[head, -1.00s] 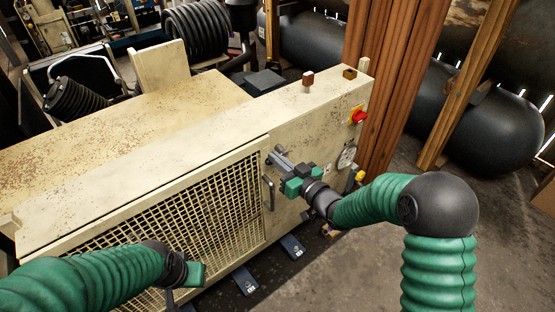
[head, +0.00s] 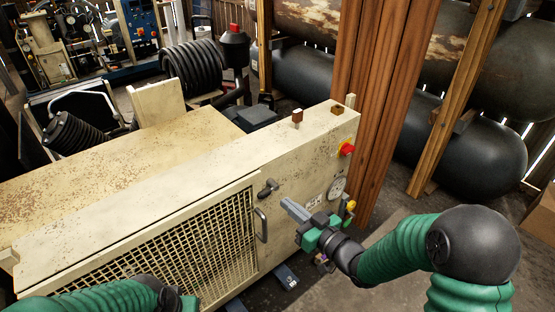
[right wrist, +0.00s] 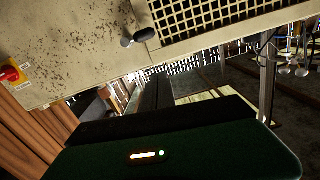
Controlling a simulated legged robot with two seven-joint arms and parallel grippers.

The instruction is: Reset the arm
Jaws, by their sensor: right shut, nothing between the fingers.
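My right gripper (head: 290,207) is shut and empty. It is in front of the beige compressor cabinet (head: 300,150), to the right of a small black latch handle (head: 268,188) and apart from it in the picture. The latch handle also shows in the right wrist view (right wrist: 140,37), beside the mesh grille. My right arm (head: 400,250) comes in from the right, bent at its black elbow. My left gripper (head: 186,304) is at the bottom edge, low in front of the grille. It is mostly cut off, so its jaws cannot be judged.
The cabinet front has a mesh grille (head: 200,258), a door handle (head: 261,225), a red knob (head: 347,149), a gauge (head: 337,187) and a yellow knob (head: 351,205). Wooden posts (head: 380,110) and dark tanks (head: 480,150) stand behind. Some floor right of the cabinet is bare.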

